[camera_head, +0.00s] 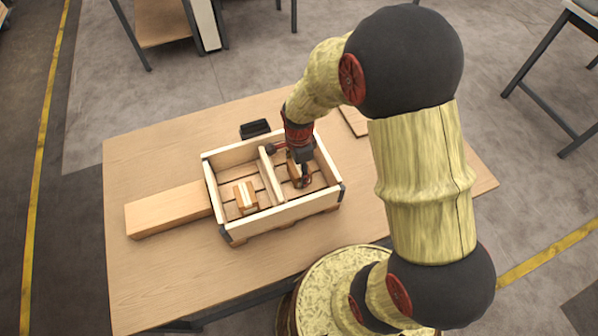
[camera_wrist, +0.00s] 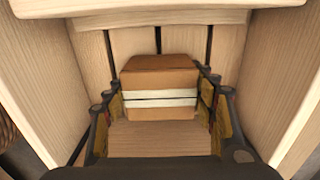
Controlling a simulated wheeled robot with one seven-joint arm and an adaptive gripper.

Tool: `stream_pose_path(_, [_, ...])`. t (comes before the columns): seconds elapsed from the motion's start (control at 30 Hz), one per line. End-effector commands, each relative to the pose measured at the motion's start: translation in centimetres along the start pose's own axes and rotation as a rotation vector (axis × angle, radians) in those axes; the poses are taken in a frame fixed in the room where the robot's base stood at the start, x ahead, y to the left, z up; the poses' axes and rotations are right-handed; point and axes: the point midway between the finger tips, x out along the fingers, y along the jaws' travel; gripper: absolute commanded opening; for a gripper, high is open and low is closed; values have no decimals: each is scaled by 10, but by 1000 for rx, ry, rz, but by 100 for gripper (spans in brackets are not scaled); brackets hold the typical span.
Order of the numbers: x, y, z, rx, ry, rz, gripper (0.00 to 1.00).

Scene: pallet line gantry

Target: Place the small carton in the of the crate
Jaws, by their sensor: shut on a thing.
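The wooden crate (camera_head: 285,214) stands on the table, split by a divider (camera_head: 269,172) into a left and a right compartment. My gripper (camera_head: 303,178) reaches down into the right compartment. It is shut on a brown carton (camera_head: 294,170), mostly hidden by the gripper in the head view. In the wrist view this carton (camera_wrist: 160,80) has two white bands and sits between the fingers (camera_wrist: 160,100), above the slatted floor. Whether it touches the floor I cannot tell. Another small brown carton with a pale band (camera_head: 245,196) stands in the left compartment.
A long wooden block (camera_head: 167,208) lies left of the crate on the table (camera_head: 150,270). A black box (camera_head: 255,129) is behind the crate. A flat wooden piece (camera_head: 353,121) lies behind it at the right, partly hidden by my arm. The table's front left is clear.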

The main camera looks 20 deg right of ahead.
Motion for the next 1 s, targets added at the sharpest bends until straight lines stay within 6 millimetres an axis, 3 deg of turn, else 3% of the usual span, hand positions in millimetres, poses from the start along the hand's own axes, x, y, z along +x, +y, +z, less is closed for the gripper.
stream_pose_path(0.27, [2, -1, 0, 0, 0, -1, 16])
stream_pose_path(0.3, [2, 0, 0, 0, 0, -1, 58])
stream_pose_path(0.6, [1, 0, 0, 0, 0, -1, 74])
stream_pose_path(1.0, [-8, -1, 0, 0, 0, -2, 74])
